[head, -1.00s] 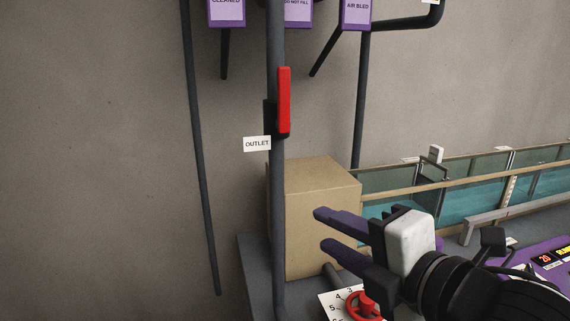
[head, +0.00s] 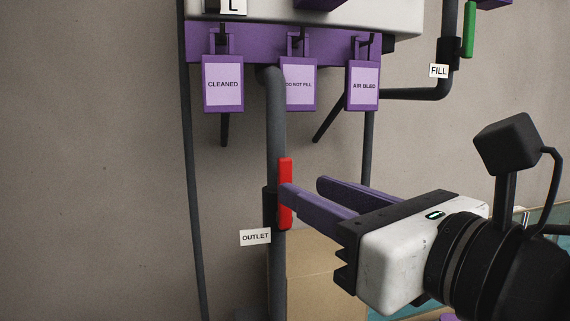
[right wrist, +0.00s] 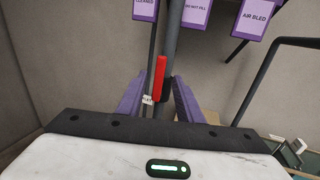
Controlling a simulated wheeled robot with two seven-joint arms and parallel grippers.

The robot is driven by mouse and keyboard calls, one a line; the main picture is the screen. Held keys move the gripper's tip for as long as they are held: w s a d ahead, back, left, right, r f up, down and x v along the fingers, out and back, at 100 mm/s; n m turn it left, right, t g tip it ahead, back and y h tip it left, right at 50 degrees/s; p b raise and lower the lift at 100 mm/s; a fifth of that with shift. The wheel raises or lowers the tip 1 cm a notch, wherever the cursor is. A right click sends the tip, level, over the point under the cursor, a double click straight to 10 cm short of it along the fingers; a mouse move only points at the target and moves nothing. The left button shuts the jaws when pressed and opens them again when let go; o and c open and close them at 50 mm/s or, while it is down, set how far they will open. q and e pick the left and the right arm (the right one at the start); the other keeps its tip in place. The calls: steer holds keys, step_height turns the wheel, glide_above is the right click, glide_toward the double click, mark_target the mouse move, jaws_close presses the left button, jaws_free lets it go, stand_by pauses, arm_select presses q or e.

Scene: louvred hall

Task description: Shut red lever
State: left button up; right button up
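The red lever (head: 286,170) sits on the dark vertical pipe marked OUTLET and stands upright along it. It also shows in the right wrist view (right wrist: 159,76), between and beyond my finger ends. My right gripper (head: 303,189) is open and comes from the right. In the head view its nearer finger covers part of the lever's middle. I cannot tell whether a finger touches the lever. The right wrist view shows the two fingers apart (right wrist: 158,88) with nothing gripped. My left gripper is not in view.
The OUTLET label (head: 255,237) is left of the pipe (head: 276,130). Purple tags, such as CLEANED (head: 223,84) and AIR BLED (head: 364,86), hang above. A green lever (head: 469,30) is by the FILL label (head: 439,71). A cardboard box (head: 312,285) stands below my gripper.

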glide_above(286, 229)
steer(key=shift+s+d, duration=0.45)
steer(key=shift+w, duration=0.1)
steer(key=shift+w+a, duration=0.45)
steer(key=shift+w, duration=0.1)
steer(key=shift+c, duration=0.2)
jaws_close()
stand_by(0.7)
